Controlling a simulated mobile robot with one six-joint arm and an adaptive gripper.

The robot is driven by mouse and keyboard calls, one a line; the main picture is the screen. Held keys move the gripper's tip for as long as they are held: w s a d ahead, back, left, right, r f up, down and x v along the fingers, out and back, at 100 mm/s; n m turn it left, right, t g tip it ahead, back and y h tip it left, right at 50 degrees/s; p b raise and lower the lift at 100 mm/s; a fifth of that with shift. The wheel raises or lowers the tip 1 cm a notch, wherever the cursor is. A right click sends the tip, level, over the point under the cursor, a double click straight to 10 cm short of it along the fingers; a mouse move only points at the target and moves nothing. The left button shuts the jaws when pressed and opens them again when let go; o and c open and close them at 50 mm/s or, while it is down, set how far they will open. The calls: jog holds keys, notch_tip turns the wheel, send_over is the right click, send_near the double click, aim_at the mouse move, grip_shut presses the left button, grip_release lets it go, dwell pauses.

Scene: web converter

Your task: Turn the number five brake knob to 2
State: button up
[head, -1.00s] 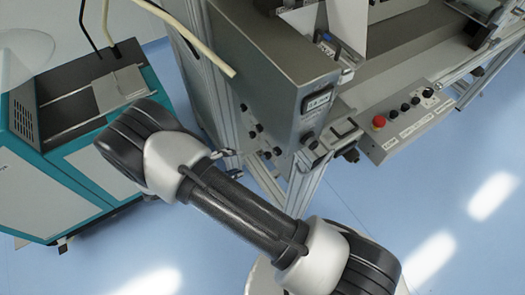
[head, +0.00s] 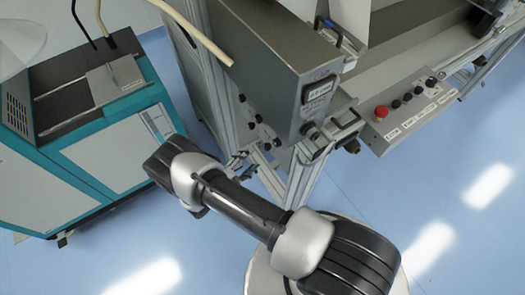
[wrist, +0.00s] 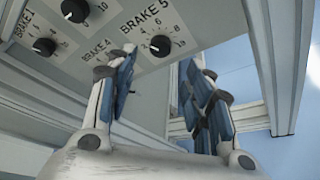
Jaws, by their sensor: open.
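In the wrist view the brake 5 knob (wrist: 160,45) is a round black knob on a grey panel, under the label "BRAKE 5" and ringed by printed numbers. Its pointer is too small to read surely. My gripper (wrist: 160,88) is open, its two blue-padded fingers spread below the knob in the picture, with nothing between them. The knob shows above the gap between the fingertips, and no contact is visible. In the head view my gripper (head: 238,163) is small, beside the panel side of the grey control box (head: 270,65); brake labels cannot be read there.
The brake 4 knob (wrist: 103,72) sits close to the left finger. The brake 1 knob (wrist: 44,46) and another knob (wrist: 75,10) lie farther left. Metal frame posts (wrist: 262,60) stand right of the gripper. A teal machine (head: 90,150) stands left; a red button (head: 381,112) is right.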

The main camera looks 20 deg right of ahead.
aim_at(265, 148)
jog(key=b+x, duration=0.1)
jog(key=x, duration=0.7)
jog(key=shift+w+d+b, duration=0.15)
jog(key=shift+b, duration=0.2)
jog(key=c, duration=1)
